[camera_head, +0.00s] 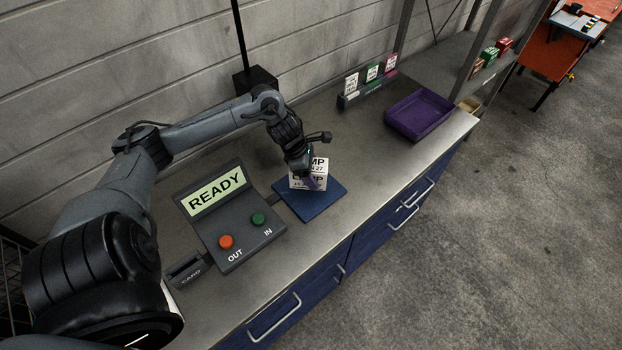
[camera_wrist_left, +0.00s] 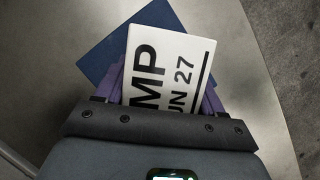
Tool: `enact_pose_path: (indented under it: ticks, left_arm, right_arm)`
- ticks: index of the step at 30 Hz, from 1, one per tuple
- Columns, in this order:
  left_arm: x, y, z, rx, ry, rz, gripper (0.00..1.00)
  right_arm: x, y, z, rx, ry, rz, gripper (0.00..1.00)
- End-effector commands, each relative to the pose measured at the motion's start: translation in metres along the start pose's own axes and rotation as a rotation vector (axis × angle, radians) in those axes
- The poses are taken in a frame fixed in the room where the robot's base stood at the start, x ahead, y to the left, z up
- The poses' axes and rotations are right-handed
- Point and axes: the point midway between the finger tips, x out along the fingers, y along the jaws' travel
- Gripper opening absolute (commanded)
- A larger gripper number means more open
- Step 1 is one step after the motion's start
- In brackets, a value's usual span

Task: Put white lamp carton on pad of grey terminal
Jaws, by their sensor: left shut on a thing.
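The white lamp carton (camera_head: 318,176), printed with black lettering, is at the blue pad (camera_head: 323,205) beside the grey terminal (camera_head: 230,218). My left gripper (camera_head: 307,180) is shut on the carton from above. In the left wrist view the carton (camera_wrist_left: 172,62) sits between the two purple fingers, with the blue pad (camera_wrist_left: 107,58) beyond and below it. I cannot tell whether the carton's underside touches the pad. The terminal screen reads READY, with a red OUT button (camera_head: 226,242) and a green IN button (camera_head: 258,219). My right gripper is not in view.
A purple tray (camera_head: 419,116) stands at the right of the metal counter (camera_head: 370,160). A small rack of cards (camera_head: 368,83) stands at the back. A card slot (camera_head: 187,271) is left of the terminal. The counter between pad and tray is clear.

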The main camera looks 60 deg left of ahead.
Motion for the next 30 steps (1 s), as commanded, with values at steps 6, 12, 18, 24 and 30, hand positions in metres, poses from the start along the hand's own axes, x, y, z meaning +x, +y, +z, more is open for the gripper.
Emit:
enact_pose_path:
  ticks: [6, 12, 18, 24, 30]
  left_arm:
    - [0.005, 0.009, -0.007, 0.001, -0.001, 0.000, 0.33]
    - [0.025, 0.008, -0.015, -0.002, -0.001, -0.003, 0.33]
    - [0.040, 0.009, -0.021, -0.001, -0.001, 0.000, 0.33]
    - [0.041, 0.009, -0.022, 0.001, 0.000, 0.001, 0.33]
    - [0.041, 0.009, -0.022, 0.001, 0.001, 0.001, 0.94]
  right_arm:
    - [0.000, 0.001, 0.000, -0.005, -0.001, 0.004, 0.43]
    - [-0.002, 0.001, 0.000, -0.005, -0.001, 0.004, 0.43]
    - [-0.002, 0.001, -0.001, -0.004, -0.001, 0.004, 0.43]
    - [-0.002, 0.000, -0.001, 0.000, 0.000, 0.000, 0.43]
    - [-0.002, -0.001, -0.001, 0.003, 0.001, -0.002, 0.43]
